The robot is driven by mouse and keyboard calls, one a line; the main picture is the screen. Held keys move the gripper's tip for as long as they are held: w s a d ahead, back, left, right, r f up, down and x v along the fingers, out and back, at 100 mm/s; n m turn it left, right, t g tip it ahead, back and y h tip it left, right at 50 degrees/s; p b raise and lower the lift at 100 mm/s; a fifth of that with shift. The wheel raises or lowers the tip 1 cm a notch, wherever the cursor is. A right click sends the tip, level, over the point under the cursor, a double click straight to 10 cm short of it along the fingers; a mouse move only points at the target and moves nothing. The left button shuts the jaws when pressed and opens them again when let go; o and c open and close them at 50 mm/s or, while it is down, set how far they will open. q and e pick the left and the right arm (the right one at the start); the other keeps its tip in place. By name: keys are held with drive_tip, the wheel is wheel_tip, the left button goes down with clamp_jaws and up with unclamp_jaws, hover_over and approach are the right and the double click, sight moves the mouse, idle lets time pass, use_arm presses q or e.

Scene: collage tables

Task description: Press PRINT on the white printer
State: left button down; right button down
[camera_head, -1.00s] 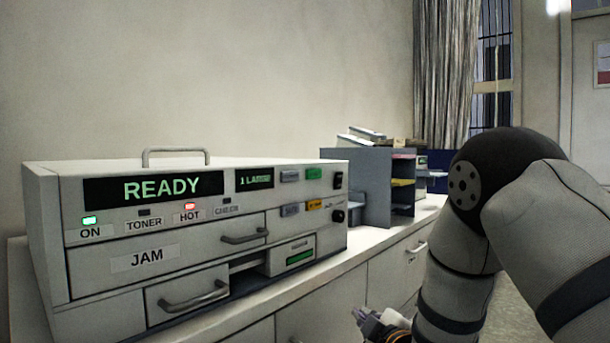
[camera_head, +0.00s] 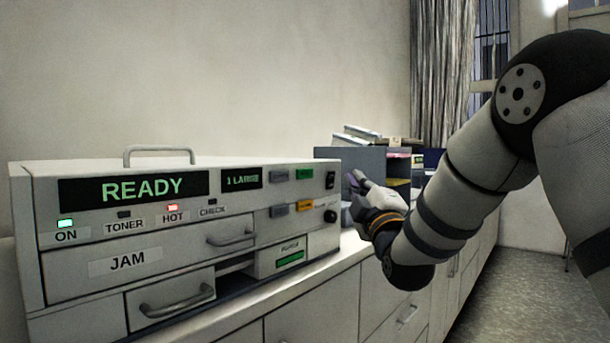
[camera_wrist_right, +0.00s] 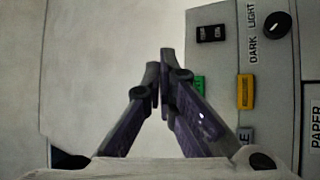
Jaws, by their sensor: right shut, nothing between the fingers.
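The white printer (camera_head: 75,235) stands on the counter at the left in the head view. Its display (camera_head: 155,187) reads READY. A green button (camera_head: 304,174) and a yellow button (camera_head: 305,205) sit on its right panel; their lettering is too small to read. The right wrist view also shows the green button (camera_wrist_right: 200,84), partly behind a finger, and the yellow button (camera_wrist_right: 246,92). My right gripper (camera_head: 352,181) is shut and empty, just right of the panel, apart from the buttons as far as I can tell. Its fingertips (camera_wrist_right: 161,66) meet in the wrist view. My left gripper is not in view.
A black knob (camera_head: 330,216) and a black switch (camera_head: 330,180) are at the panel's right edge. A grey shelf organizer (camera_head: 345,158) stands behind my right gripper. The counter (camera_head: 330,262) runs along the wall, with free floor (camera_head: 500,290) at the right.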

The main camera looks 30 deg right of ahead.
sight(305, 174)
drive_tip(key=shift+w, duration=0.1)
